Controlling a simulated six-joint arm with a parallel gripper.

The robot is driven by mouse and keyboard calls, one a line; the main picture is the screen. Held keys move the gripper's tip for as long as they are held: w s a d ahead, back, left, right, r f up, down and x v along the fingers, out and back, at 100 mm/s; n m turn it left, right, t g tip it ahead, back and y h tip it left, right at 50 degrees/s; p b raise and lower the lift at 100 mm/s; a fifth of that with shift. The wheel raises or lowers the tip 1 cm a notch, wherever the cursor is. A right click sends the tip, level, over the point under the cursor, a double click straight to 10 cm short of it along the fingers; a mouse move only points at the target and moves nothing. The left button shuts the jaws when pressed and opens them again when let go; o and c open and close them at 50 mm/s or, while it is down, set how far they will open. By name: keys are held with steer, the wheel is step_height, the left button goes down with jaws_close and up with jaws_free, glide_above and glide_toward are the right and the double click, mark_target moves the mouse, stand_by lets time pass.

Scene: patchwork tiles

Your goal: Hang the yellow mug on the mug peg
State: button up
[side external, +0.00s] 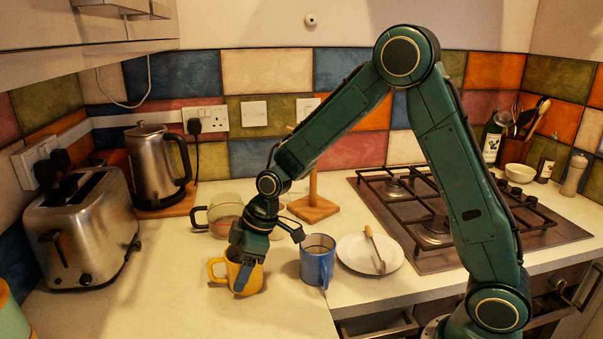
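The yellow mug (257,279) stands upright on the white counter, its handle pointing left. My gripper (244,270) is down at the mug, with one dark finger in front of its near wall. The other finger is not clearly visible, so I cannot tell whether the grip is closed on the mug. The mug peg is a wooden post (313,184) on a square wooden base (313,209), behind and to the right of the yellow mug. My arm hides part of the post; a short peg tip shows near its top.
A blue mug (314,268) stands just right of my gripper, and a white plate with a utensil (370,254) lies beyond it. Glass-like cups (223,223) stand behind the yellow mug. A toaster (84,230) and kettle (152,165) are left; a hob (425,225) is right.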

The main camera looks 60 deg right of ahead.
steer(key=o, duration=0.4)
steer(key=shift+o, duration=0.2)
steer(key=shift+r, duration=0.1)
steer(key=v, duration=1.1)
steer(key=shift+r, duration=0.15)
steer(key=shift+s+d+r, duration=0.1)
steer(key=shift+d+r, duration=0.05)
steer(key=shift+r, duration=0.25)
steer(key=shift+s, duration=0.1)
